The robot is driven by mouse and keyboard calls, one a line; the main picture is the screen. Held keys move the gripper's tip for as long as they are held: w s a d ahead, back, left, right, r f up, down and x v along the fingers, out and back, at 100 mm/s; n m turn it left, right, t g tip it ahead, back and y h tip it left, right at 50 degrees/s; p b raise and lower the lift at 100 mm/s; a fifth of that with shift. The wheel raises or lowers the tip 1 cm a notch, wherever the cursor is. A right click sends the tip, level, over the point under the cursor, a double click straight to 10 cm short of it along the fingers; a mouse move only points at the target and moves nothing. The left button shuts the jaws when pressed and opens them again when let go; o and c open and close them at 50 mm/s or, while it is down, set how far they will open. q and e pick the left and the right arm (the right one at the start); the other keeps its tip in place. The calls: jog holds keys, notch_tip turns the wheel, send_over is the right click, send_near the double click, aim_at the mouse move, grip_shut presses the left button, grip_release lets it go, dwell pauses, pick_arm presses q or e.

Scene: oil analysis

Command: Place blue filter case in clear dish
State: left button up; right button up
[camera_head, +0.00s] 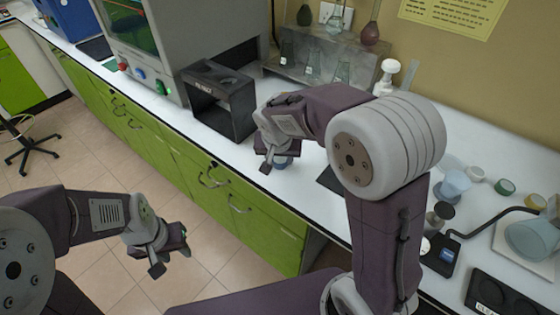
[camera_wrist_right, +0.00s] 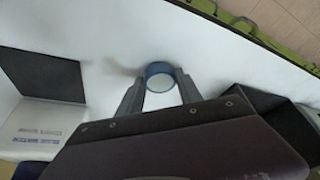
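A small round case with a blue rim and white centre, likely the blue filter case (camera_wrist_right: 160,70), lies between the fingertips of my right gripper (camera_wrist_right: 161,80) in the right wrist view. The fingers stand apart on either side of it; I cannot tell whether they press on it. In the head view a bit of blue (camera_head: 284,161) shows under my right gripper (camera_head: 277,163), over the white counter. My left gripper (camera_head: 172,262) hangs empty over the floor, fingers apart. I cannot surely identify the clear dish; a pale translucent cup (camera_head: 453,187) stands on the counter at right.
A dark open-fronted box (camera_head: 228,105) stands left of my right gripper. A stepped rack (camera_head: 320,66) with glassware is behind. Several small jars and a bluish glass vessel (camera_head: 532,240) are at right. A dark flat pad (camera_wrist_right: 45,75) lies on the counter. My right arm hides the middle.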

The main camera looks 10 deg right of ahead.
aim_at(280, 161)
grip_shut()
notch_tip(280, 161, up, 4)
jog(key=shift+r+p, duration=0.1)
jog(key=shift+p, duration=0.55)
jog(key=s+d+r, duration=0.6)
jog(key=s+d, duration=0.1)
jog(key=s, duration=0.2)
jog(key=shift+d+r+p, duration=0.2)
jog(key=shift+r+p, duration=0.2)
jog(key=shift+p, duration=0.05)
